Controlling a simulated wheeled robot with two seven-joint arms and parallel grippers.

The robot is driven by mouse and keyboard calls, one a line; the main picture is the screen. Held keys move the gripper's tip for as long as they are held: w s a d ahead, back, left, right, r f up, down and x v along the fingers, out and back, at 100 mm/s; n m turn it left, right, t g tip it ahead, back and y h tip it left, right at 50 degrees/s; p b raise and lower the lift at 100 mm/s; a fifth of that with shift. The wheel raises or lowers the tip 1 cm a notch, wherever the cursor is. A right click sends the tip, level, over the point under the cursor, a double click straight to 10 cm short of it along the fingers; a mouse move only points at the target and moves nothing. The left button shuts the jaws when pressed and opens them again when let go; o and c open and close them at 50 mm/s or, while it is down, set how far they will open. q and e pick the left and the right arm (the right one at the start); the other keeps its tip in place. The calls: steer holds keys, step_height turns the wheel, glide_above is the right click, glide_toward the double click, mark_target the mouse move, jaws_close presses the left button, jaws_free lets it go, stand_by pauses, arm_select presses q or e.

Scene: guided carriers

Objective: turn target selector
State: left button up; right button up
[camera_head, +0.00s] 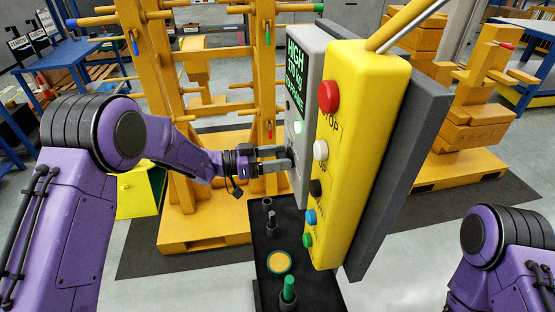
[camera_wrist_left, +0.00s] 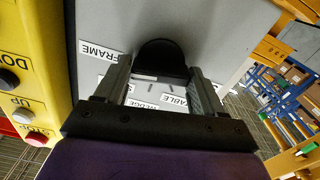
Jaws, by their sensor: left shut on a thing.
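The target selector is a round black knob (camera_wrist_left: 160,55) on the grey panel face (camera_wrist_left: 215,30) in the left wrist view. White labels reading FRAME, WEDGE and TABLE sit around it. My left gripper (camera_wrist_left: 158,72) has a finger on each side of the knob and is shut on it. In the head view my left gripper (camera_head: 288,158) reaches the grey control box (camera_head: 308,80) from the left, and its fingers hide most of the knob. A lit green display (camera_head: 296,72) on the box reads HIGH. My right arm shows at the lower right; its gripper is out of view.
A yellow button housing (camera_head: 350,130) with red, white, black, blue and green buttons stands right beside the grey box. A black shelf (camera_head: 265,240) with small posts lies below. Yellow wooden racks (camera_head: 185,200) stand behind, and a blue table (camera_head: 70,55) at the back left.

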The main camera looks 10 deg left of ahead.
stand_by(0.3)
arm_select(q)
steer(key=o, duration=1)
steer(key=shift+c, duration=0.2)
steer(key=shift+a, duration=0.15)
steer(key=b+v, duration=0.3)
steer(key=v, duration=0.7)
steer(key=shift+s+a, duration=0.1)
steer(key=shift+a, duration=0.1)
